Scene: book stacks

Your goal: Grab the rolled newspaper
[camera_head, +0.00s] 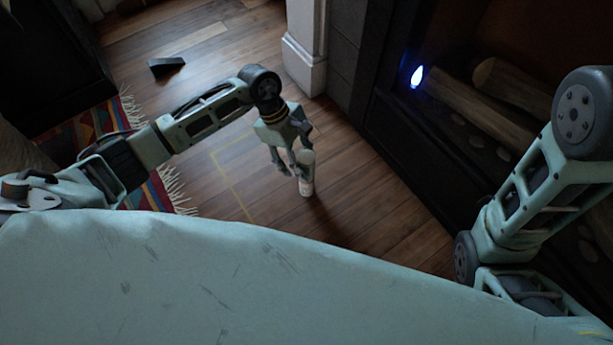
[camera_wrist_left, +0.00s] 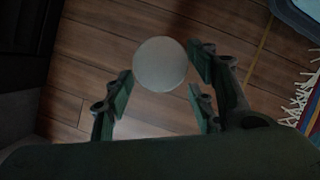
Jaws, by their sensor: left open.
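The rolled newspaper (camera_head: 306,184) looks like a pale upright cylinder on the wooden floor in the head view. In the left wrist view its round pale end (camera_wrist_left: 160,64) shows from above, near the fingertips. My left gripper (camera_head: 295,168) points down at it from above, with its fingers close around the upper part. In the left wrist view the left gripper (camera_wrist_left: 158,85) is open, with fingers on both sides of the roll. A gap shows on the left; the right side is nearly touching. My right arm shows at the right, but its gripper is out of view.
A fireplace with logs (camera_head: 490,105) and a small bright flame-shaped light (camera_head: 417,76) stands at the right. A white pillar base (camera_head: 303,62) is behind the roll. A fringed colourful rug (camera_head: 150,165) and a dark wedge (camera_head: 166,66) lie left. Floor around the roll is clear.

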